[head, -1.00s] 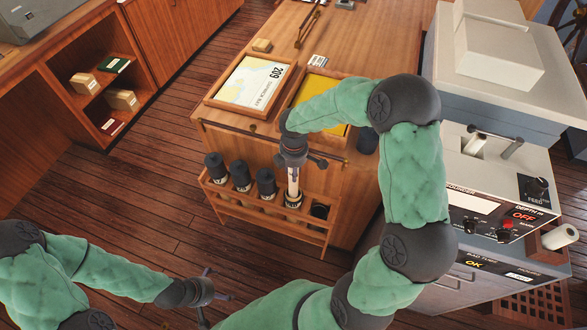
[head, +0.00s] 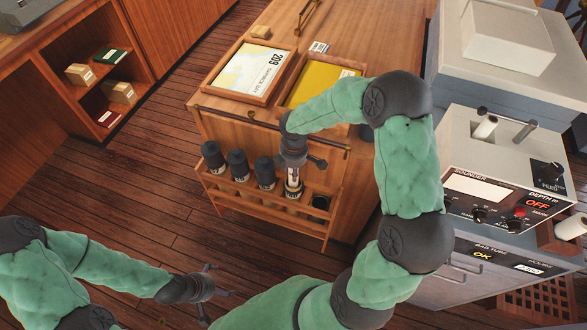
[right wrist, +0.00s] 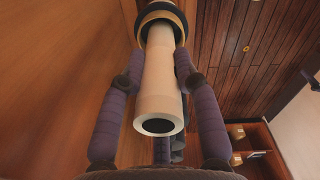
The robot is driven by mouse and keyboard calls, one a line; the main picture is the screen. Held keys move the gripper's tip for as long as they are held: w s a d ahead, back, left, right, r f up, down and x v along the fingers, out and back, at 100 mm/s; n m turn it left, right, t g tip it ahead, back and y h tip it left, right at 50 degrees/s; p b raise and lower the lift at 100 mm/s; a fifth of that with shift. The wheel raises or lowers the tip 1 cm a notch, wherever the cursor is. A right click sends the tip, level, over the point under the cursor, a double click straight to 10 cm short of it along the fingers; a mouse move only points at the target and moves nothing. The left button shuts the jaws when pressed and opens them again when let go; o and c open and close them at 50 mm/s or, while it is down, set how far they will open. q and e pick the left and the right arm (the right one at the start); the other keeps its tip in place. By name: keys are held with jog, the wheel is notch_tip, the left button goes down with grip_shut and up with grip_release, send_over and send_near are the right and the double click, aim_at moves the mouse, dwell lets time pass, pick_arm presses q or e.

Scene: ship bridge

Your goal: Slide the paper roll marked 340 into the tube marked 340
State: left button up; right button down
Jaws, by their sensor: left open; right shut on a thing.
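A pale paper roll (head: 293,178) stands upright in my right gripper (head: 293,166), which is shut on it. In the right wrist view the fingers (right wrist: 180,75) close on both sides of the roll (right wrist: 160,85), and its near end shows a dark hole. The roll's far end is inside the mouth of a tube with a dark and brass-coloured rim (right wrist: 162,14); how deep is hidden. This tube (head: 293,193) is in the wooden rack (head: 262,208). The markings on roll and tube are too small to read. My left gripper (head: 222,282) is open and empty, low at the left.
Several dark-capped tubes (head: 238,165) stand left of the roll in the rack, and an open dark mouth (head: 320,202) is at its right. A framed chart (head: 252,72) and a yellow tray (head: 318,85) lie on the table above. The sounder console (head: 490,190) stands at the right.

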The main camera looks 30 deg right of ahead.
jog(key=shift+f+b, duration=0.9)
jog(key=shift+f, duration=0.85)
jog(key=shift+f+b, duration=0.45)
jog(key=shift+f, duration=0.1)
jog(key=shift+c, duration=1.3)
grip_release()
jog(key=shift+r, duration=0.15)
jog(key=shift+r+p, duration=3.7)
jog(key=shift+r, duration=0.75)
jog(key=shift+f, duration=0.1)
